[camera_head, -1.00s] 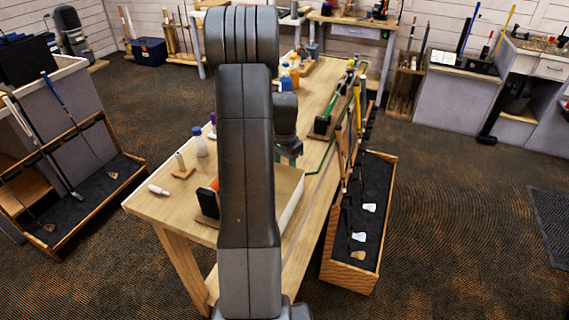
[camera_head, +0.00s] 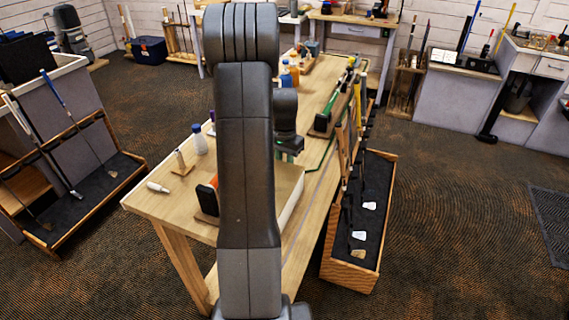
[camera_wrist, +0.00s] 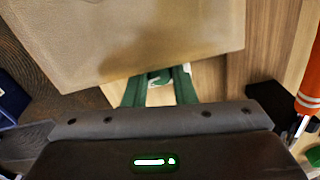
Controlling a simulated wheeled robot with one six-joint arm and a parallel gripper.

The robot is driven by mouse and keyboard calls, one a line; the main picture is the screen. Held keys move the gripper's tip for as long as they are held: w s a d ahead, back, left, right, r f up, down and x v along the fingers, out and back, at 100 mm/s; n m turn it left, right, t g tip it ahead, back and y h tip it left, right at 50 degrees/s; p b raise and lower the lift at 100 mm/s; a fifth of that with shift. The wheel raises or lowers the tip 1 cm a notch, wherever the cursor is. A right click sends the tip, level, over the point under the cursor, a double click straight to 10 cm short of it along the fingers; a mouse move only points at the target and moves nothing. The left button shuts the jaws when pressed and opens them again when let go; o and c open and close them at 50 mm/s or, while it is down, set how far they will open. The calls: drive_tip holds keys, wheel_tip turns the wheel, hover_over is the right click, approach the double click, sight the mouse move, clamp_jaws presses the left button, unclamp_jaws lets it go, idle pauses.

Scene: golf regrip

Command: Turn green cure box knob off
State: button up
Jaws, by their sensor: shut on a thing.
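The cure box (camera_wrist: 130,35) is a tan box that fills the upper part of the wrist view. In the head view its pale side (camera_head: 291,203) shows partly behind my arm. My gripper (camera_wrist: 159,83) has green fingers, close together at the near edge of the box. Between them is a small green curved piece on white, which looks like the knob (camera_wrist: 160,78); most of it is hidden by the fingers. My gripper is shut on it. In the head view my gripper (camera_head: 289,152) is just beyond the box, its fingertips hardly visible.
The box stands on a long wooden bench (camera_head: 160,206). Green clamps and clubs line the right edge, beside a club rack (camera_head: 350,268). An orange-handled tool (camera_wrist: 312,70) is right of my gripper.

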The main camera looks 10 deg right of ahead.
drive_tip(key=n+b, duration=0.2)
drive_tip(key=n, duration=0.4)
drive_tip(key=shift+n, duration=0.3)
idle(0.5)
drive_tip(key=o, duration=1)
drive_tip(key=shift+r, duration=0.1)
wheel_tip(320, 180, up, 14)
drive_tip(key=shift+f+b, duration=0.15)
drive_tip(key=shift+b, duration=0.6)
